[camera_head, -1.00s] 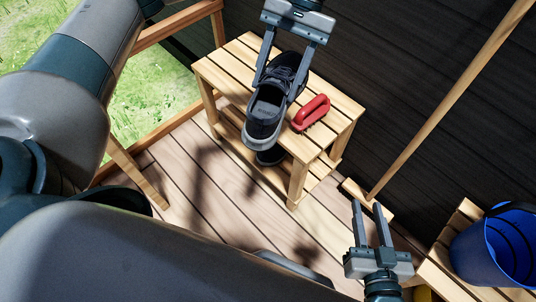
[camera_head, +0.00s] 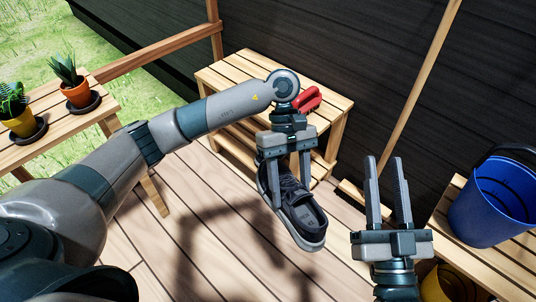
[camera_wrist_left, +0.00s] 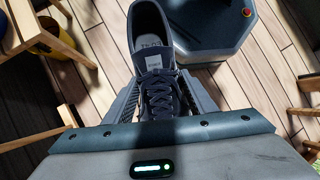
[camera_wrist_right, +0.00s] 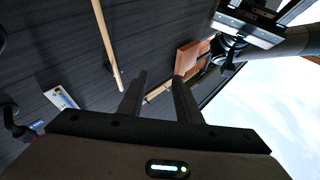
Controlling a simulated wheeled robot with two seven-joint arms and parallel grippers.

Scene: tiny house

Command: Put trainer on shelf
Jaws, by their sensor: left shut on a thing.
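The dark grey trainer (camera_head: 298,212) hangs in front of the wooden slatted shelf (camera_head: 235,73), above the plank floor, with its opening and pale sole rim visible. My left gripper (camera_head: 290,190) is shut on it, with one finger on each side. The trainer also shows between the fingers in the left wrist view (camera_wrist_left: 152,55). The shelf has a slatted top and a lower level (camera_head: 236,152), partly hidden by my left arm and the trainer. My right gripper (camera_head: 384,165) is open and empty, to the right of the trainer.
A red brush (camera_head: 307,100) lies on the shelf top. A blue bucket (camera_head: 492,212) stands on a wooden bench at right, with a yellow bucket (camera_head: 445,284) below. A wooden pole (camera_head: 418,95) leans by the dark wall. Potted plants (camera_head: 77,92) stand on a table at left.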

